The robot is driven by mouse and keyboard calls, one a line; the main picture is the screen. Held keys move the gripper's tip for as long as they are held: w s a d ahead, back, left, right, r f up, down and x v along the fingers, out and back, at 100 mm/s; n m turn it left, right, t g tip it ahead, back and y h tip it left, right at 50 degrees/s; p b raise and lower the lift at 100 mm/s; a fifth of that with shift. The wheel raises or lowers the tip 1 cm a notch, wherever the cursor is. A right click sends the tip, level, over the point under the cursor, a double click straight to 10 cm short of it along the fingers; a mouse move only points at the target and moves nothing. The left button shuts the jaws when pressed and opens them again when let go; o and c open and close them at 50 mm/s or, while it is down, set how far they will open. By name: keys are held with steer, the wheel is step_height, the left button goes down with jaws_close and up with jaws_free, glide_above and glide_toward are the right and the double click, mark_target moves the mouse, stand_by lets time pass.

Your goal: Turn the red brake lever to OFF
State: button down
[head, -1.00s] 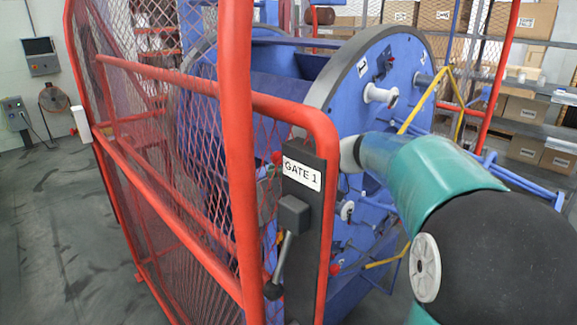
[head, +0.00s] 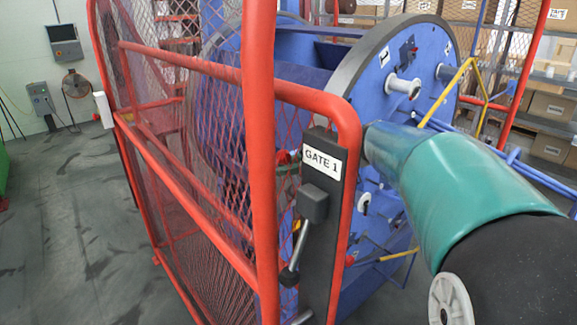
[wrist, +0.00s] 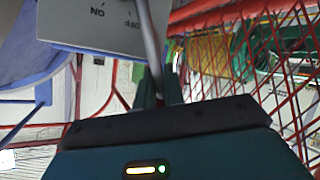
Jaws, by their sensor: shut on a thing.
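In the wrist view a pale plate (wrist: 75,22) with upside-down ON and OFF-like lettering fills the upper left. A grey lever rod (wrist: 151,40) crosses in front of its right side and runs down to my gripper (wrist: 160,92). The two dark fingers are shut on the rod's lower end. In the head view my arm reaches behind the gate post, and I cannot clearly make out the gripper or plate there.
A red mesh guard (head: 190,150) and a GATE 1 post (head: 318,215) with a black-knobbed grey handle (head: 294,262) stand close in front. The blue strander drum (head: 400,130) is behind them. Open grey floor (head: 80,230) lies at left.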

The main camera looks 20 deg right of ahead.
steer(key=c, duration=1.8)
jaws_free()
steer(key=shift+w+a+f, duration=0.1)
steer(key=shift+a+f, duration=0.05)
steer(key=shift+a, duration=0.05)
steer(key=v, duration=1.4)
steer(key=shift+d, duration=0.15)
